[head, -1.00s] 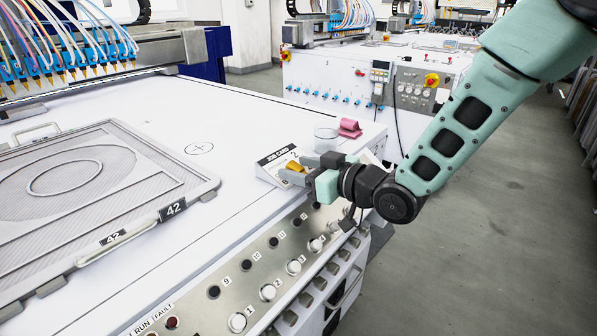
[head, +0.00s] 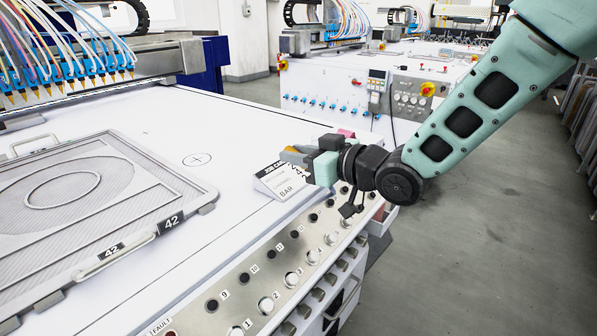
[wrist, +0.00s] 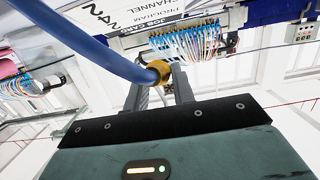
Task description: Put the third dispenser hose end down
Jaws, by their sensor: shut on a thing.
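My gripper (head: 298,158) is shut on the hose end, above the control-panel side of the white machine table. In the wrist view the hose end is a brass fitting (wrist: 158,71) between my two grey fingers. A blue hose (wrist: 95,42) runs from it to the upper left. In the head view only a small yellow-brown part of the hose end (head: 294,149) shows beside the fingers; the hose itself cannot be made out there. The hose end looks held clear of the table.
A white job card (head: 284,183) stands just under my gripper. A pink cloth (head: 346,133) is mostly hidden behind it. A screen frame marked 42 (head: 203,193) lies at left. Knobs and sockets line the front panel (head: 257,293). The tabletop between frame and card is clear.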

